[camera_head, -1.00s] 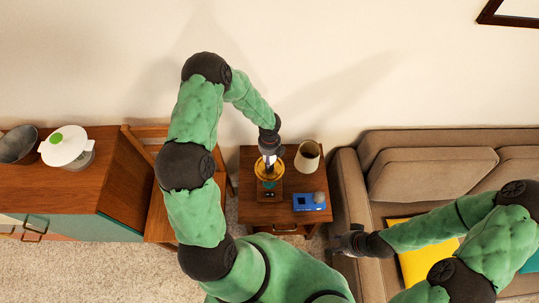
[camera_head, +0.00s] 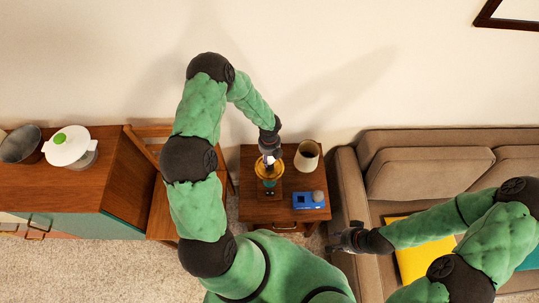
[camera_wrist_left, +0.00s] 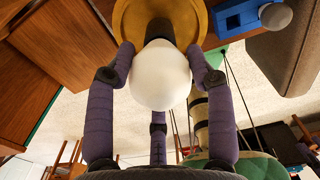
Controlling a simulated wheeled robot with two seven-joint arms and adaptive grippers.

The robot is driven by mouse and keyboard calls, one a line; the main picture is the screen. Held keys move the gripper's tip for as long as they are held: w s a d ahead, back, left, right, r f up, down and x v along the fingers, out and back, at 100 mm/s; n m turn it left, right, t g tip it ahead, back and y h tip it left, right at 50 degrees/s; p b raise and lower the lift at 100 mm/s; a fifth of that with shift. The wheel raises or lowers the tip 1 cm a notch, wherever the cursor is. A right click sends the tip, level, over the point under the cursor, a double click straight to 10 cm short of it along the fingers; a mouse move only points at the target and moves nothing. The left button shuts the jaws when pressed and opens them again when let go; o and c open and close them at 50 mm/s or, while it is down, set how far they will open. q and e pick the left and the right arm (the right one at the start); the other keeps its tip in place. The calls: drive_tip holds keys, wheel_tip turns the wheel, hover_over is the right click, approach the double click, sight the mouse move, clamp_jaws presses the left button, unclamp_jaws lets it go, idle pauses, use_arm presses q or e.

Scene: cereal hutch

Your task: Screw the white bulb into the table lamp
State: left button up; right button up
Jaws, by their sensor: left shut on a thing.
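The white bulb (camera_wrist_left: 160,75) is between the fingers of my left gripper (camera_wrist_left: 163,78), which is shut on it. In the head view my left gripper (camera_head: 270,152) points down over the table lamp (camera_head: 262,174), and only a sliver of the bulb shows. The lamp has a round gold dish, also seen behind the bulb in the wrist view (camera_wrist_left: 128,25). The bulb's base is toward the lamp's dark socket; I cannot tell how deep it sits. My right gripper (camera_head: 338,240) is away by the sofa arm, too small to read its fingers.
The wooden side table (camera_head: 250,212) also bears a cream lampshade (camera_head: 306,156) and a blue holder (camera_head: 303,202) with a grey round bulb (camera_head: 318,196). A sofa (camera_head: 345,185) stands right. A wooden chair (camera_head: 160,215) and a cabinet (camera_head: 105,180) stand left.

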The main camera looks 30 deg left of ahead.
use_arm(q)
drive_tip(key=shift+m+p, duration=0.75)
drive_tip(key=shift+m, duration=0.35)
drive_tip(key=shift+r+m+p, duration=0.1)
drive_tip(key=shift+m+p, duration=0.7)
drive_tip(key=shift+m, duration=0.1)
drive_tip(key=shift+m+p, duration=0.7)
drive_tip(key=shift+m, duration=0.4)
drive_tip(key=o, duration=1.2)
drive_tip(key=shift+o, duration=0.2)
